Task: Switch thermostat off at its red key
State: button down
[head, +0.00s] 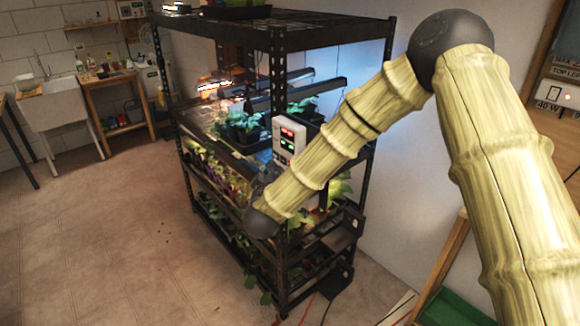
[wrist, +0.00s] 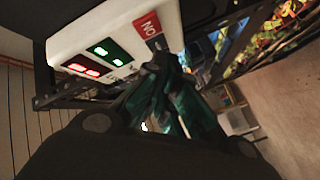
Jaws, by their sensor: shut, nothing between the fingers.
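The thermostat is a white box (head: 290,138) on the rack's front post in the head view, with a lit red display and green ones below. In the wrist view the thermostat (wrist: 118,30) fills the top left, seen upside down, with lit red and green digits. Its red key (wrist: 147,24) bears white letters reading ON, inverted. My gripper (wrist: 157,58) is shut and empty, its dark green fingers pointing up at the thermostat. The fingertips are close by the red key's edge; I cannot tell whether they touch. In the head view my arm hides the gripper.
A black wire rack (head: 277,60) with plants on several shelves stands beside the thermostat. Shelf plants (wrist: 275,35) show at the wrist view's top right. A sink (head: 52,100) and wooden table (head: 110,85) stand at the back left. The floor (head: 100,220) left of the rack is clear.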

jog(key=shift+s+a, duration=0.65)
jog(key=shift+a, duration=0.2)
jog(key=shift+s+a, duration=0.65)
jog(key=shift+a, duration=0.2)
dwell(0.3)
